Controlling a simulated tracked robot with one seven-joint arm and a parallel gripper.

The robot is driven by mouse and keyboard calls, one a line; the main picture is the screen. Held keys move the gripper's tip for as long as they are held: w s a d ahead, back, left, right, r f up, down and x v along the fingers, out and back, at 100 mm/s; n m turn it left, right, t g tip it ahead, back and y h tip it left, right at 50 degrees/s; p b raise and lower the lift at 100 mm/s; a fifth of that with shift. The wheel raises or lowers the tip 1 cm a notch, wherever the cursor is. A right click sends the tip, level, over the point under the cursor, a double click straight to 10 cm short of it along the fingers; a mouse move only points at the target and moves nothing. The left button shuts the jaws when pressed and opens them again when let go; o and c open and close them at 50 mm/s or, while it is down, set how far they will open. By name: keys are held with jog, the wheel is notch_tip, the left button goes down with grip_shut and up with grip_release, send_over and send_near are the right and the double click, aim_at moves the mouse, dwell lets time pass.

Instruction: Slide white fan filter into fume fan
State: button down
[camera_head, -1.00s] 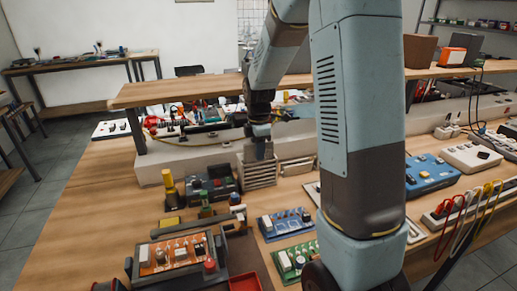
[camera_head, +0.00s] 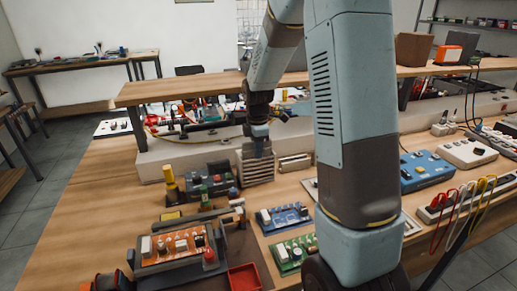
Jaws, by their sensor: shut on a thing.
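My gripper (camera_head: 259,139) reaches down near the middle of the workbench, below the raised shelf. It is shut on a small pale, flat piece, which seems to be the white fan filter (camera_head: 259,150). The piece is tiny and partly hidden by the fingers. Directly below and behind it stands a light, slatted box, apparently the fume fan (camera_head: 256,170). The filter overlaps the upper part of this box in the picture. I cannot tell whether it is inside the box, touching it or just in front.
A dark device (camera_head: 210,182) stands close on the left, beside a yellow bottle (camera_head: 171,187). A slatted pale block (camera_head: 294,162) is close on the right. Circuit boards, including a blue one (camera_head: 284,217), and a red tray (camera_head: 244,278) lie nearer. The raised shelf (camera_head: 180,90) is behind.

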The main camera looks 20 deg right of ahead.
jog(key=shift+s+d+f+g, duration=0.1)
jog(key=shift+s+f, duration=0.1)
jog(key=shift+f, duration=0.25)
jog(key=shift+s+a+f+g, duration=0.1)
jog(key=shift+s+f, duration=0.15)
jog(key=shift+f, duration=0.15)
jog(key=shift+s+d+f+g, duration=0.1)
jog(key=shift+s+f, duration=0.1)
jog(key=shift+f, duration=0.25)
jog(key=c, duration=1.3)
grip_release()
jog(key=shift+w+r, duration=0.4)
jog(key=shift+r, duration=0.25)
jog(key=shift+w+r, duration=0.35)
jog(key=shift+r, duration=0.25)
jog(key=shift+o, duration=1.2)
jog(key=shift+r, duration=1.55)
